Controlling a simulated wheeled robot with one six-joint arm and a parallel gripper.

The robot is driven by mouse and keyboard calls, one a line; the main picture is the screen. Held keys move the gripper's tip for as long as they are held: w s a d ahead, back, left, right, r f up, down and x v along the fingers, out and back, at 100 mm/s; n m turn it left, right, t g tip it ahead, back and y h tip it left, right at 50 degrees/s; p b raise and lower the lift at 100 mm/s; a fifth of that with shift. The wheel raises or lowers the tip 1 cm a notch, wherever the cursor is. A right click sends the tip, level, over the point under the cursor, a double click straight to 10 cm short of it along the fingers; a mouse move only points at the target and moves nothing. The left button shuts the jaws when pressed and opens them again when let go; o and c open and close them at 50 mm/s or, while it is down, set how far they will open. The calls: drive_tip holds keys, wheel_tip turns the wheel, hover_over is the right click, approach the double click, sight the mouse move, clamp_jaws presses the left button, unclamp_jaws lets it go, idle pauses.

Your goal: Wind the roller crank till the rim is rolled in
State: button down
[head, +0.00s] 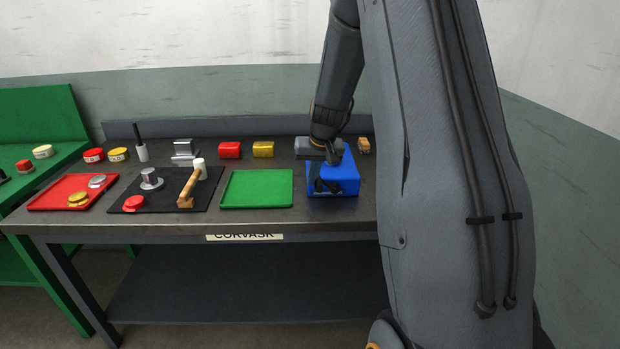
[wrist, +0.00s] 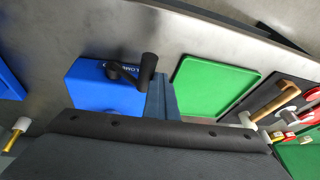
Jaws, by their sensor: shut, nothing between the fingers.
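The blue roller machine (head: 347,180) stands on the bench in the head view, partly covered by my arm. In the wrist view its blue top (wrist: 95,90) carries white lettering, partly hidden by the black crank (wrist: 123,75). The crank has an upright grip at its right end. In the head view the crank (head: 322,186) is a small dark shape at the front of the machine. My gripper (head: 333,159) is above the machine. In the wrist view its fingers (wrist: 160,95) are shut and empty, close beside the crank grip. I cannot tell whether they touch it. No tin rim is discernible.
An empty green tray (head: 257,204) lies left of the machine. Beyond it are a black mat (head: 125,190) with a mallet (head: 188,190) and a red tray (head: 50,203). Red (head: 229,150) and yellow (head: 263,149) blocks stand behind. A wall closes the back.

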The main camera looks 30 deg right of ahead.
drive_tip(key=shift+w+a, duration=0.2)
drive_tip(key=shift+a, duration=0.3)
idle(0.8)
